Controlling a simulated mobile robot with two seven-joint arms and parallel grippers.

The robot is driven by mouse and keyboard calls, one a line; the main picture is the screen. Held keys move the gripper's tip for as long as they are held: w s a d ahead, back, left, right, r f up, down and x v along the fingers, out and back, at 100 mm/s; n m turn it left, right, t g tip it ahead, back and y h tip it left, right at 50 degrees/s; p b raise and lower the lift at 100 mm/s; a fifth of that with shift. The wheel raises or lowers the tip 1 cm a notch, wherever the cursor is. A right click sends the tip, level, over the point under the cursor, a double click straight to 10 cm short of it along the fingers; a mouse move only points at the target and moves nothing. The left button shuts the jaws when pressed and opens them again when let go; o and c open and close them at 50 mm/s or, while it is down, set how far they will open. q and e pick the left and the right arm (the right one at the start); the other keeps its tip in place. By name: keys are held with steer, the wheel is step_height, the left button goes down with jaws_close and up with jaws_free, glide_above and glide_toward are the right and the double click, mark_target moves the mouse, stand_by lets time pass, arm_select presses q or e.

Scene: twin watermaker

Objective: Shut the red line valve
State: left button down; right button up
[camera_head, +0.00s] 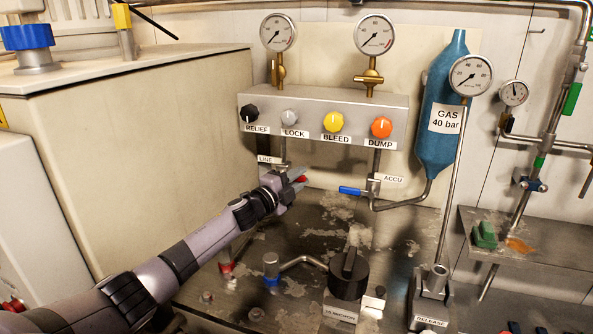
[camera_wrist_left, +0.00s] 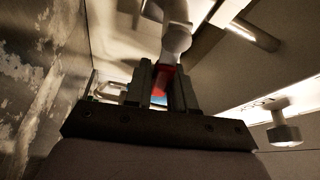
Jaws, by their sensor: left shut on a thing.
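The red line valve handle (camera_head: 299,179) shows at the tip of my left gripper (camera_head: 290,178) in the head view, below the LINE label (camera_head: 265,159). In the left wrist view the red handle (camera_wrist_left: 162,83) sits between the two fingers of my left gripper (camera_wrist_left: 165,85), which are shut on it. The pale valve body (camera_wrist_left: 176,40) is just beyond the fingertips. Most of the handle is hidden by the fingers. My right gripper is in neither view.
The ACCU valve with a blue handle (camera_head: 351,190) is to the right. A panel (camera_head: 310,101) with RELIEF, LOCK, BLEED and DUMP knobs is above. A large beige cabinet (camera_head: 150,150) is at left.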

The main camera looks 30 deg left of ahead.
arm_select(q)
steer(key=shift+f+m+g+p, duration=0.3)
steer(key=shift+f+m, duration=0.2)
steer(key=shift+m, duration=0.4)
steer(key=shift+f, duration=0.1)
steer(key=c, duration=1)
jaws_free()
steer(key=shift+c, duration=0.2)
steer(key=shift+s, duration=0.1)
steer(key=s+a+p, duration=0.1)
steer(key=s+p, duration=0.2)
steer(key=s, duration=0.4)
steer(key=shift+w, duration=0.1)
